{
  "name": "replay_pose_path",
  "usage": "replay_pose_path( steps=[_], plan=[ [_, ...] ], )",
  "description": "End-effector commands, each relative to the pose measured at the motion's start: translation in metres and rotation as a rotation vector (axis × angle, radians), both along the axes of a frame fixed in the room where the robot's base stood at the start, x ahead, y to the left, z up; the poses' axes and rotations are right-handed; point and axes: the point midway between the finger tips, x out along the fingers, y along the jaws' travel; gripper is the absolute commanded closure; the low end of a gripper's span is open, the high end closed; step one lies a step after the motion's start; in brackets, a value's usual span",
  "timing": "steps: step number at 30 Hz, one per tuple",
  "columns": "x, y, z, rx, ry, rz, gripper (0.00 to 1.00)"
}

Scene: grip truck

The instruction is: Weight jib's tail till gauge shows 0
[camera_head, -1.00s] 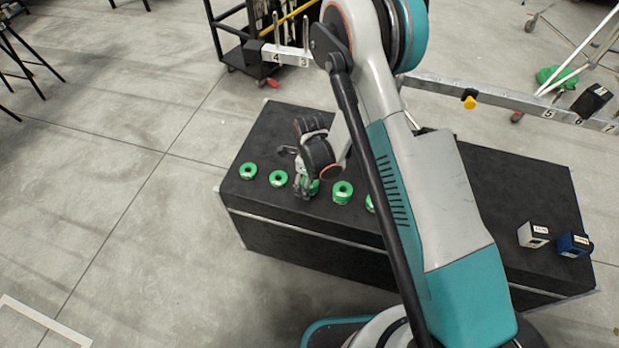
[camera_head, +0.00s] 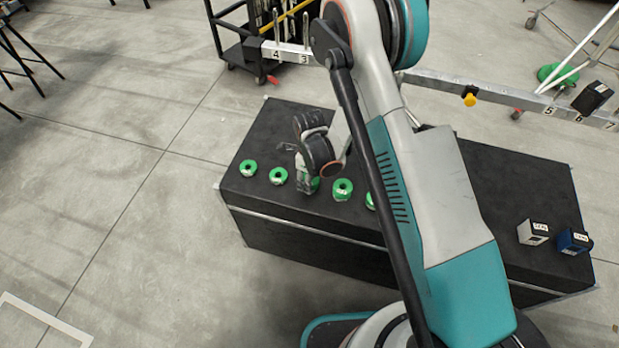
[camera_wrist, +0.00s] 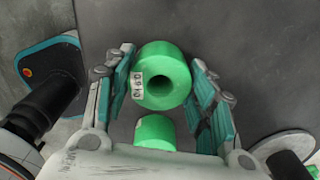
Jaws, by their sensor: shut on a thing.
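Several green ring weights stand in a row on the black case (camera_head: 480,200); one is the leftmost weight (camera_head: 248,168), another the weight beside it (camera_head: 278,176), and a third (camera_head: 343,189) is right of my gripper. My gripper (camera_head: 306,184) points down at the row, shut on a green weight (camera_wrist: 174,70) with a small white label. In the wrist view the fingers press on both its sides. Another green piece (camera_wrist: 155,131) shows below it. The jib beam (camera_head: 440,86) has numbered marks, two upright pegs at its left end and a yellow piece (camera_head: 470,97). My arm hides its middle.
A black box (camera_head: 592,97) is on the beam's right part. A dark cart (camera_head: 245,50) stands behind the beam's left end.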

Motion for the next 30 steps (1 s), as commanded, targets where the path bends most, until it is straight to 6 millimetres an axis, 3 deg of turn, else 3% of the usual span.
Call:
replay_pose_path(
  steps=[30],
  plan=[
    [0.0,0.0,0.015,0.0,0.0,0.0,0.7]
  ],
)
